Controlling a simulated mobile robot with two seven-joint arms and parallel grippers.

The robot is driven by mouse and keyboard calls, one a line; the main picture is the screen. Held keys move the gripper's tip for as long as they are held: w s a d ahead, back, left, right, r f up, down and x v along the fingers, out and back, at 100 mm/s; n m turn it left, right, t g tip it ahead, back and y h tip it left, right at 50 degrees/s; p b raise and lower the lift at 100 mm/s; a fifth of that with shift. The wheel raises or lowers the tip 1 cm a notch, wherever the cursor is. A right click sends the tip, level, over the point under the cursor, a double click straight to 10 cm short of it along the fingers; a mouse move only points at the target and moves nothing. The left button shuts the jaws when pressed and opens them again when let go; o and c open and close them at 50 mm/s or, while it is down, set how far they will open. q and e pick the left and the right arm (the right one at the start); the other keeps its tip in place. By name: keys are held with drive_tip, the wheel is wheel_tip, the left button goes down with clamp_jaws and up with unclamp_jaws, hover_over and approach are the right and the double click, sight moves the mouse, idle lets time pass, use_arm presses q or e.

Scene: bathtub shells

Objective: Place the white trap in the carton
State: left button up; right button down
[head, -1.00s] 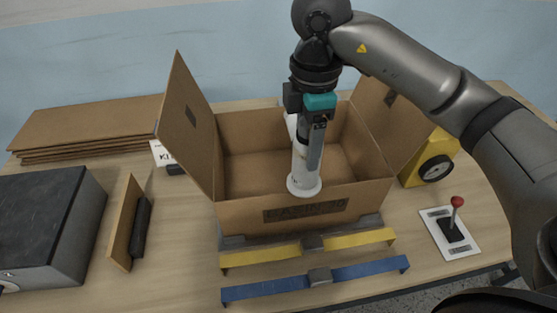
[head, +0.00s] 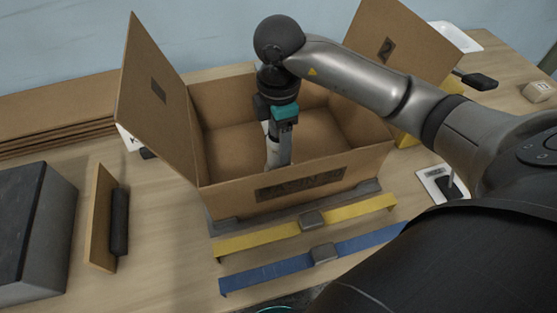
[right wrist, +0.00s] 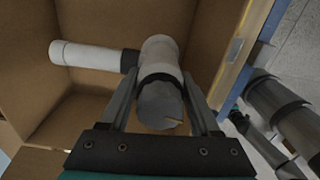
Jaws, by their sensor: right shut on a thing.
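The open carton (head: 222,200) stands on the table with its side flaps raised. My right gripper (head: 280,148) reaches down inside it from above. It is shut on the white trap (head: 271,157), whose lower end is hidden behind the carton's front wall. In the right wrist view the trap (right wrist: 160,55) is between the two fingers, with a dark collar and a white side pipe (right wrist: 85,56) pointing left. Carton walls surround it there. I cannot tell whether the trap touches the carton floor. My left gripper is not in the head view.
Yellow (head: 250,242) and blue (head: 270,279) straps lie in front of the carton. A grey box (head: 35,230) and an upright cardboard piece (head: 101,215) stand left. Flat cardboard (head: 60,110) is stacked at back left. A lever plate (head: 432,178) lies right.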

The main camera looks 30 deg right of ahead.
drive_tip(key=shift+f+b, duration=0.3)
drive_tip(key=shift+f, duration=3)
drive_tip(key=shift+f, duration=0.15)
drive_tip(key=shift+c, duration=0.5)
unclamp_jaws()
wheel_tip(320, 180, up, 12)
drive_tip(key=shift+r+p, duration=0.2)
drive_tip(key=shift+p, duration=0.45)
